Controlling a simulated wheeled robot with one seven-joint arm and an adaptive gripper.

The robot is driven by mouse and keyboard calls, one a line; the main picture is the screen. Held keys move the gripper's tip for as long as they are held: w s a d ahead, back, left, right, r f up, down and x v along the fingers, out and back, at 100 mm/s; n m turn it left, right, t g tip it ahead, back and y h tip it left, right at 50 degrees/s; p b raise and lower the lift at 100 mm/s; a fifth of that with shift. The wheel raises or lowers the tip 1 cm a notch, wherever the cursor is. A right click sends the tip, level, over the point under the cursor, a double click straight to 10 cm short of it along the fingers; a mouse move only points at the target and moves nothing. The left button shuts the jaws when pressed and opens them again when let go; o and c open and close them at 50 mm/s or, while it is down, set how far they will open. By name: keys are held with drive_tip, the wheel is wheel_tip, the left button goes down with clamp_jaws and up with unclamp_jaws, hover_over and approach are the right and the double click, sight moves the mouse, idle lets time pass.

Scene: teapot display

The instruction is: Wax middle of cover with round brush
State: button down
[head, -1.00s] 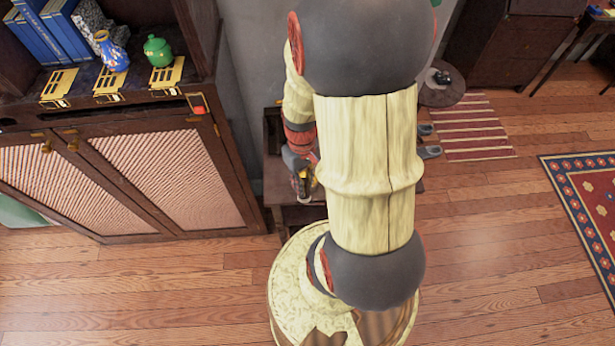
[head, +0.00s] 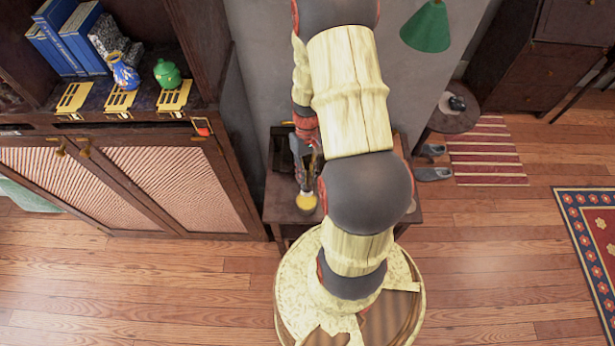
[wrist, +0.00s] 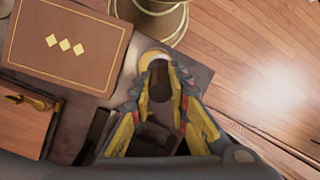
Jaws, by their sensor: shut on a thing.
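A brown cover (wrist: 97,48) with a pale border line and three gold diamonds lies at the left of the wrist view. In the head view my arm hides it. My gripper (wrist: 162,82) is shut on the round brush, whose pale yellow round end (wrist: 154,57) and dark middle show between the fingers. In the head view the brush's yellow end (head: 306,202) points down below my gripper (head: 307,172), over the small dark table. The brush is to the right of the cover in the wrist view, apart from it. Its height above the table is unclear.
The dark table (head: 280,208) stands against the grey wall. In the wrist view a wooden piece with a brass handle (wrist: 22,119) lies below the cover. A cabinet (head: 165,185) with vases and books is at left. A round side table (head: 455,122) is at right.

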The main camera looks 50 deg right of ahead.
drive_tip(key=shift+f+b, duration=2.05)
drive_tip(key=shift+f, duration=0.7)
drive_tip(key=shift+f, duration=0.65)
drive_tip(key=shift+r+p, duration=2.5)
drive_tip(key=shift+r, duration=1.1)
drive_tip(key=shift+f, duration=0.1)
